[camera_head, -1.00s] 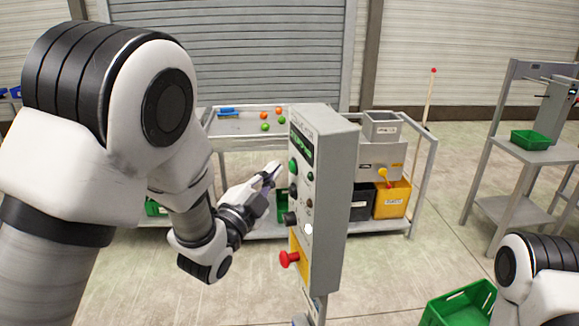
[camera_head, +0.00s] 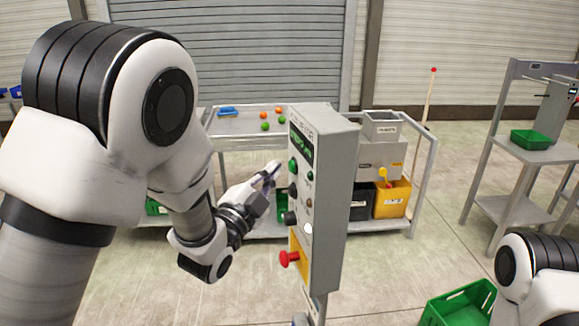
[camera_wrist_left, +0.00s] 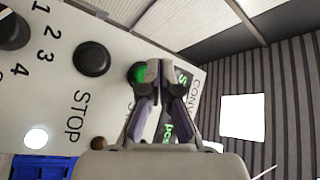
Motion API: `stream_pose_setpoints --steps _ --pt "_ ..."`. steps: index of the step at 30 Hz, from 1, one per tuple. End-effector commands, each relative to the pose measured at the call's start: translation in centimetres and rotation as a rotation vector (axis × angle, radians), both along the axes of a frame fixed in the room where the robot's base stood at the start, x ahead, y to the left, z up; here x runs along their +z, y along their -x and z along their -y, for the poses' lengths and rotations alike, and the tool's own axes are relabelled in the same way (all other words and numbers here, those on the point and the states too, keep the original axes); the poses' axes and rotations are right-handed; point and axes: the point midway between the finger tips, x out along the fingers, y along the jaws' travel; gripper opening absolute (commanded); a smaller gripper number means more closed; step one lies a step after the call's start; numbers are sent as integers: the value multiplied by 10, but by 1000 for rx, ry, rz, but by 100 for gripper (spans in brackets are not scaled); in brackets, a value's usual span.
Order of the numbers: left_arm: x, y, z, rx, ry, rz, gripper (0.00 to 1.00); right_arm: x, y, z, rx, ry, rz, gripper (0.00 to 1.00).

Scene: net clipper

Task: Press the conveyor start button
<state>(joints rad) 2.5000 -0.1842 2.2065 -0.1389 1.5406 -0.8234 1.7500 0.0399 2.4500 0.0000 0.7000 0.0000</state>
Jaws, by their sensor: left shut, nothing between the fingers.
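The grey conveyor control box (camera_head: 330,200) stands upright on a post in the middle of the head view. On its face are a green button (camera_head: 293,165), a black button (camera_head: 293,188) below it, a black knob (camera_head: 290,218) and a red mushroom button (camera_head: 289,258). My left gripper (camera_head: 275,168) is shut and empty, its fingertips just left of the green button. In the left wrist view the fingertips (camera_wrist_left: 160,72) overlap the right edge of the green button (camera_wrist_left: 137,73); I cannot tell whether they touch it. The black button (camera_wrist_left: 92,58) has STOP printed beside it. My right gripper is out of view.
A table (camera_head: 235,128) with orange and green balls and a blue item stands behind the box. A yellow bin (camera_head: 393,200) is on its lower shelf. A green crate (camera_head: 460,305) lies on the floor at lower right. Open floor lies between.

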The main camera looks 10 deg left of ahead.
Motion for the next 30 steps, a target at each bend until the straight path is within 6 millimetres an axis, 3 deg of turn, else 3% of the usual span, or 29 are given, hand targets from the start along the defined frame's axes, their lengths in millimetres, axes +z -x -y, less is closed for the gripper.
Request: stream_pose_setpoints --steps 30 --pt "0 -4 9 0 0 0 0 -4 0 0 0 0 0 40"
